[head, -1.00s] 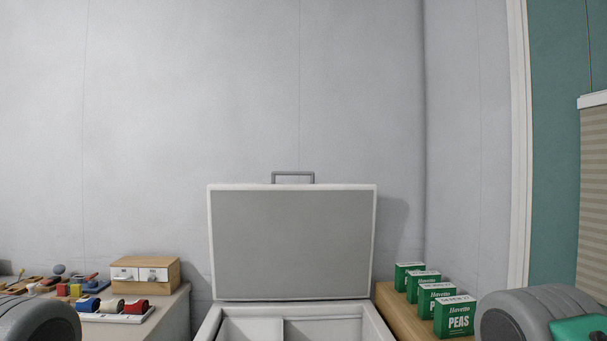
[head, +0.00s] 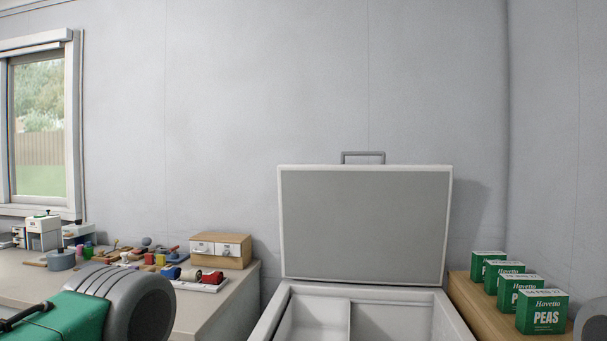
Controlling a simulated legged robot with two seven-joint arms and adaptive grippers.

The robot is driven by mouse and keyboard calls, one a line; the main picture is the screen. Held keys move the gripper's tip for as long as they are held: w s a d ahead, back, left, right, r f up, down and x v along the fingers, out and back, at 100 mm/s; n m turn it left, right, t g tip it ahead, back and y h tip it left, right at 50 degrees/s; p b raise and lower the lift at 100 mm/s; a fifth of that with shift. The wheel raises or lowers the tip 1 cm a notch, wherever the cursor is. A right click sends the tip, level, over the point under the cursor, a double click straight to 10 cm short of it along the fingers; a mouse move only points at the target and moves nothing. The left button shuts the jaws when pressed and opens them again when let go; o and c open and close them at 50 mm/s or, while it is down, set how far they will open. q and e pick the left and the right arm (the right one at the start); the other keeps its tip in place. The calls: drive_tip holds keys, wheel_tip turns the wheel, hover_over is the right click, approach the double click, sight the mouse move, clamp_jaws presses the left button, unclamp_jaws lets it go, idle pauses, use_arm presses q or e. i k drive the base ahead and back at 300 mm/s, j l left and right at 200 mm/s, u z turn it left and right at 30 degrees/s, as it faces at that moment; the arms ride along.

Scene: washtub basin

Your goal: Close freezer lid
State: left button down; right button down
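The freezer lid (head: 365,225) stands upright and open against the wall, with a grey panel and a white rim. A grey handle (head: 363,154) sticks up from its top edge. The white freezer body (head: 276,314) is below it at the bottom of the view, its inside split by a divider (head: 348,320). Parts of my arms show at the lower left and the lower right edge. Neither gripper is visible, and nothing of mine touches the lid.
Several green pea boxes (head: 543,312) stand on a wooden surface (head: 469,294) right of the freezer. A counter (head: 226,298) on the left holds a small wooden drawer box (head: 221,250), coloured rolls and tools. A window (head: 38,125) is at far left.

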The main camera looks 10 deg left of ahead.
sight(362, 220)
drive_tip(key=i+j, duration=0.15)
drive_tip(key=j, duration=0.25)
drive_tip(key=i+j, duration=0.15)
drive_tip(key=j, duration=0.3)
drive_tip(key=i+j, duration=0.15)
drive_tip(key=j, duration=0.25)
drive_tip(key=i+j, duration=0.1)
drive_tip(key=j, duration=0.3)
